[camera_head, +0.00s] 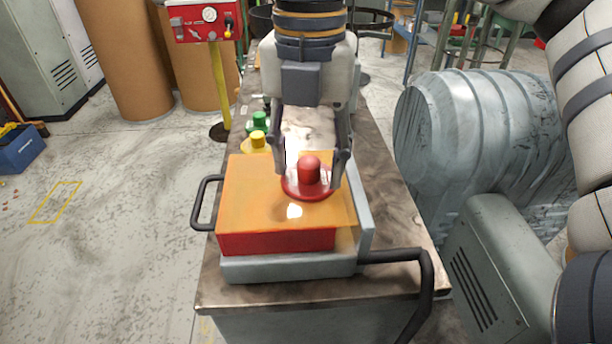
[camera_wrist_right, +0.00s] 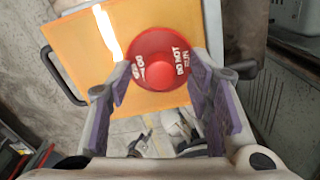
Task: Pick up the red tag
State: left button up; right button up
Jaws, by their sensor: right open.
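The red tag (camera_head: 309,170) is a round disc with an upright knob. It sits on the orange top of a box (camera_head: 250,200) on the metal bench. In the right wrist view the red tag (camera_wrist_right: 160,65) shows white lettering around its knob, partly reading "DO NOT". My right gripper (camera_head: 310,176) is open, pointing down over the tag, with one finger on each side of the knob. In the wrist view its fingers (camera_wrist_right: 160,82) stand apart with the tag between them. Whether the fingertips touch the disc I cannot tell. My left gripper is not in view.
A green-knobbed piece (camera_head: 258,122) and a yellow-knobbed piece (camera_head: 256,141) stand behind the box on the bench (camera_head: 400,226). Black handles (camera_head: 203,205) stick out at the box's sides. A large grey drum (camera_head: 480,130) is at the right. The left floor is mostly clear.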

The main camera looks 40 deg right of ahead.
aim_at(309, 162)
jog(key=shift+r, duration=0.1)
jog(key=shift+c, duration=0.3)
grip_shut()
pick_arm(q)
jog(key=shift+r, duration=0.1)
pick_arm(e)
jog(key=shift+r, duration=0.35)
notch_tip(309, 162, up, 3)
jog(key=shift+r+p, duration=0.15)
jog(key=shift+p, duration=0.55)
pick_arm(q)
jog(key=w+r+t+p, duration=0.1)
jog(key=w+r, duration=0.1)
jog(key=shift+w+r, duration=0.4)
pick_arm(e)
jog(key=w+a+r, duration=0.9)
jog(key=a, duration=0.1)
jog(key=shift+a, duration=0.4)
